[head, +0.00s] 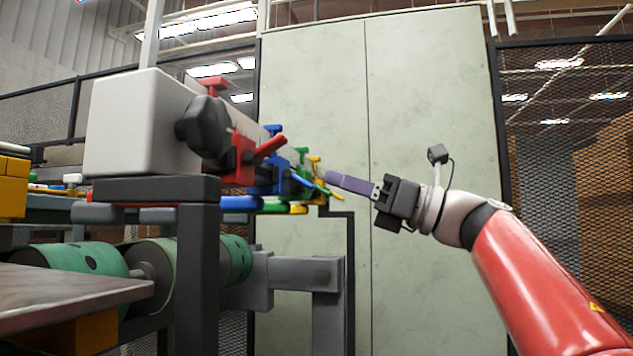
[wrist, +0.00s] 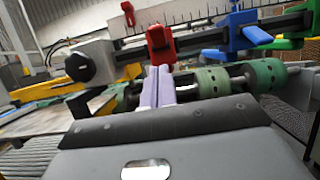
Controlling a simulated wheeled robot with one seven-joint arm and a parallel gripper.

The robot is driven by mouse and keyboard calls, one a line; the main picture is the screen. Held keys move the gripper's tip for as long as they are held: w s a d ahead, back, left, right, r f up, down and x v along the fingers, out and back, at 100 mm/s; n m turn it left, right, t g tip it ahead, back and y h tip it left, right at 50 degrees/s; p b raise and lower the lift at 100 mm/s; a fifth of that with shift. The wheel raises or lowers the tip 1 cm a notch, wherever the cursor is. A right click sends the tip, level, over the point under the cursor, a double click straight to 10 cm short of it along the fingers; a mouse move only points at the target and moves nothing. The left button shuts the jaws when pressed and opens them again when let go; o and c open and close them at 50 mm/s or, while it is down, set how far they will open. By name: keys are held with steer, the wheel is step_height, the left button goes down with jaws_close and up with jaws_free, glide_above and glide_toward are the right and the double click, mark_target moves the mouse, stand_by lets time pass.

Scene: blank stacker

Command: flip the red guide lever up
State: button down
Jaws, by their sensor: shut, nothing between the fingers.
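The red guide (head: 238,160) is clamped on the rail, nearest the black knob. Its red lever (head: 270,147) sticks out to the right from the block, tilted a little upward in the head view. In the wrist view the red guide (wrist: 160,46) is just above my fingertips. My gripper (head: 328,177) is shut and empty, its purple fingers pointing left toward the row of guides. In the wrist view my gripper (wrist: 160,71) shows its fingers together below the red guide. I see no contact, and the gap in depth is hard to judge.
A blue guide (head: 278,174), then green and yellow ones, follow along the rail. A black knob (head: 203,126) sits on the rail's near end. Green rollers (head: 170,262) lie below. A metal table (head: 75,296) is at lower left. Free space lies right of the guides.

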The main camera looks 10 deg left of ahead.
steer(key=v, duration=0.4)
steer(key=shift+d+r, duration=0.1)
steer(key=shift+d, duration=0.4)
